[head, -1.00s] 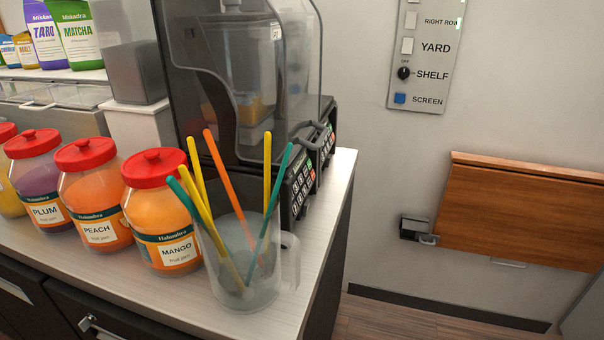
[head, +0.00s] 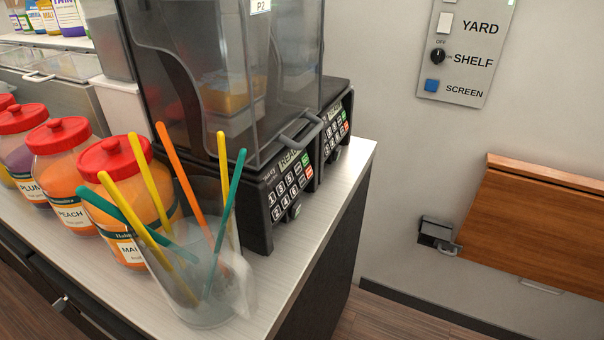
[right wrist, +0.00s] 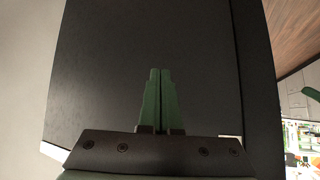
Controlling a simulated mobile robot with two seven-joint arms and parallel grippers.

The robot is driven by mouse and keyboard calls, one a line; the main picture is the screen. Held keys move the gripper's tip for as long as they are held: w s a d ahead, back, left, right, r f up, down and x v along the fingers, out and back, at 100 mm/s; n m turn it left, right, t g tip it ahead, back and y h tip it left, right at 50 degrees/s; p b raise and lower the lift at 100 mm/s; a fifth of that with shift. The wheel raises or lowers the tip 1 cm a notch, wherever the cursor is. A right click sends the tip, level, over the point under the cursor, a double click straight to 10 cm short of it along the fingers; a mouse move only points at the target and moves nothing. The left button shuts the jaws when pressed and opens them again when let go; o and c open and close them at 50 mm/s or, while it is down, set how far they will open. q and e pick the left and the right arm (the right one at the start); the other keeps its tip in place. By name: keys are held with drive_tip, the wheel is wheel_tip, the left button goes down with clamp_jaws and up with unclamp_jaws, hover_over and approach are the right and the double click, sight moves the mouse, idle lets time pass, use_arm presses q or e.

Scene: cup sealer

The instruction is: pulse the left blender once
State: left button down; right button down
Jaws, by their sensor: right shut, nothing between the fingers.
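Two blenders with clear covers stand side by side at the end of the counter. The nearer one, on the left in the head view, has a clear cover (head: 225,85) with a handle, a P2 label and a black keypad (head: 287,193) with a small display and coloured keys. The farther blender's keypad (head: 337,127) shows just behind it to the right. My right gripper (right wrist: 160,72) has green fingers that are shut and empty, in front of a dark flat panel (right wrist: 105,75). Neither gripper shows in the head view.
A clear pitcher (head: 205,290) of coloured sticks stands before the nearer blender. Red-lidded fruit jars (head: 125,205) line the counter (head: 325,200) at left. A switch panel (head: 465,60) and a folded wooden shelf (head: 540,225) are on the wall. Floor is free right of the counter.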

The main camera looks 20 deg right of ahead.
drive_tip(key=shift+w+d, duration=0.2)
drive_tip(key=shift+d, duration=0.1)
drive_tip(key=shift+a, duration=0.1)
drive_tip(key=m+t+b, duration=0.2)
drive_tip(key=m+t, duration=0.9)
drive_tip(key=m, duration=0.9)
approach(302, 181)
drive_tip(key=d+r, duration=0.6)
drive_tip(key=d, duration=0.1)
drive_tip(key=shift+s+a+f, duration=0.1)
drive_tip(key=shift+a+f, duration=0.05)
drive_tip(key=shift+a, duration=0.05)
drive_tip(key=shift+a+f, duration=0.1)
drive_tip(key=w+a, duration=0.1)
drive_tip(key=w+a+f+b, duration=0.1)
drive_tip(key=w+a, duration=0.1)
drive_tip(key=w+a+f, duration=0.1)
drive_tip(key=w, duration=0.1)
drive_tip(key=shift+a, duration=0.2)
drive_tip(key=shift+w+a+f, duration=0.35)
drive_tip(key=shift+w+a, duration=0.2)
drive_tip(key=shift+w, duration=0.05)
